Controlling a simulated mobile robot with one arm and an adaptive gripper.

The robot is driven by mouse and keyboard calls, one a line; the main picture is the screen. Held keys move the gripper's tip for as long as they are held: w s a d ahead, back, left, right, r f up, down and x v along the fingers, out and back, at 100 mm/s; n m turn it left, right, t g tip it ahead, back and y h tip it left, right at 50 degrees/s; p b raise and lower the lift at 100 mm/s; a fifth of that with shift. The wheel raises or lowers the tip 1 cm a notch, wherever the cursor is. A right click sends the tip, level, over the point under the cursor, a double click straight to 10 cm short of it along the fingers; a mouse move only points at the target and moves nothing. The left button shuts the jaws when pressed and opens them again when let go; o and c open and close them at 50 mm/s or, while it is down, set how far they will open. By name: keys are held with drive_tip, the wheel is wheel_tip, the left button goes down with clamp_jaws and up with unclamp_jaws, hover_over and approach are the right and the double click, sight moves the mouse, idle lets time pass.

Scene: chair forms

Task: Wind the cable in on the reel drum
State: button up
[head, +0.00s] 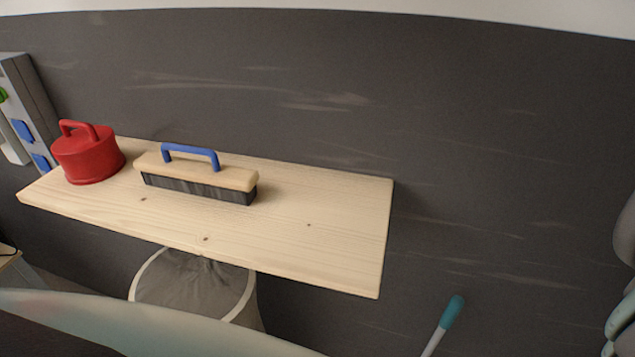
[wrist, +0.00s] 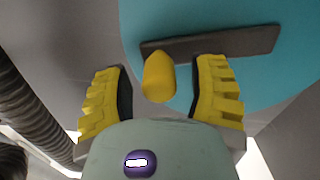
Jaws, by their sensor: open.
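In the wrist view a large teal round disc (wrist: 215,22), which looks like the side of the reel drum, fills the top. A dark grey bar (wrist: 235,43) lies across it, like a crank arm. A yellow knob (wrist: 159,80) stands out from the left part of the bar. My gripper (wrist: 163,66) is open, with one yellow finger on each side of the knob. A gap shows between the knob and each finger. No cable can be made out on the drum. The head view shows neither the reel nor my gripper.
In the head view a wooden shelf (head: 330,235) on a dark wall holds a red lidded pot (head: 88,158) and a brush (head: 205,175) with a blue handle. A grey fabric basket (head: 190,290) stands below. A teal-tipped handle (head: 452,310) rises at the lower right.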

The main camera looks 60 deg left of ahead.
drive_tip(key=shift+w+d, duration=0.2)
drive_tip(key=shift+d, duration=0.05)
drive_tip(key=shift+s+a, duration=0.1)
clamp_jaws()
idle(0.3)
